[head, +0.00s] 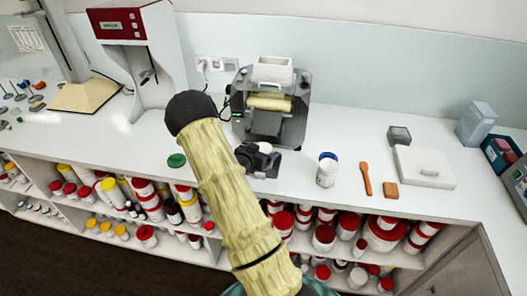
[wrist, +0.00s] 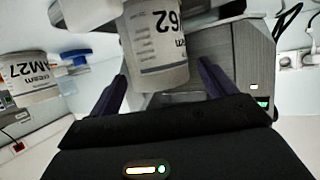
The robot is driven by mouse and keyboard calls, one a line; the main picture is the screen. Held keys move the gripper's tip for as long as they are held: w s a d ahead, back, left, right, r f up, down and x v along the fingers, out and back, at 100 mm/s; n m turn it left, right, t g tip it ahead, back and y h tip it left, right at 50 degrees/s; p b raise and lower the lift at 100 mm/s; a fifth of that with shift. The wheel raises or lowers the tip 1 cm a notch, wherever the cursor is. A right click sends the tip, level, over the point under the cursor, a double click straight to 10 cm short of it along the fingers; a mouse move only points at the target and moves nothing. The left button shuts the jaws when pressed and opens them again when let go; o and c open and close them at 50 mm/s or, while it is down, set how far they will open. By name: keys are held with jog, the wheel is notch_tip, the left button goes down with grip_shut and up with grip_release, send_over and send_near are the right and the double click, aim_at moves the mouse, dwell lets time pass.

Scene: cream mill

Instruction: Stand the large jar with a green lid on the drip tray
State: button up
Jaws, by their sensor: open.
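My gripper (head: 262,160) is in front of the grey mill (head: 295,122), its tips partly hidden by the arm. In the wrist view my gripper (wrist: 162,72) is open. Between its fingers is a white jar (wrist: 158,60) with a printed label that appears upside down and shows "62". No green lid shows on that jar. A green round lid (head: 177,160) shows near the counter's front edge, left of my arm; I cannot tell whether a jar is under it. I cannot clearly make out the drip tray by the mill.
A blue-lidded white jar (head: 327,170), an orange spatula (head: 366,179), a brown block (head: 391,190) and a white slab (head: 425,168) are on the counter to the right. A red-and-white machine (head: 118,25) stands back left. Shelves below hold many jars. The counter left of my arm has free room.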

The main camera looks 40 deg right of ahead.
jog(key=b+v, duration=0.2)
jog(key=v, duration=0.8)
jog(key=shift+a, duration=0.2)
jog(key=shift+s, duration=0.15)
jog(key=s+a+r+n+t+y, duration=0.1)
jog(key=a+n+y, duration=0.35)
jog(key=a, duration=0.45)
jog(key=s+a+r+n+y, duration=0.2)
jog(key=a+n+y, duration=0.1)
jog(key=a+y, duration=0.4)
jog(key=s+a+r+n+g, duration=0.3)
jog(key=s+a+n, duration=0.3)
jog(key=s, duration=0.7)
jog(key=shift+a+y, duration=0.45)
jog(key=shift+a, duration=0.25)
jog(key=shift+r, duration=0.1)
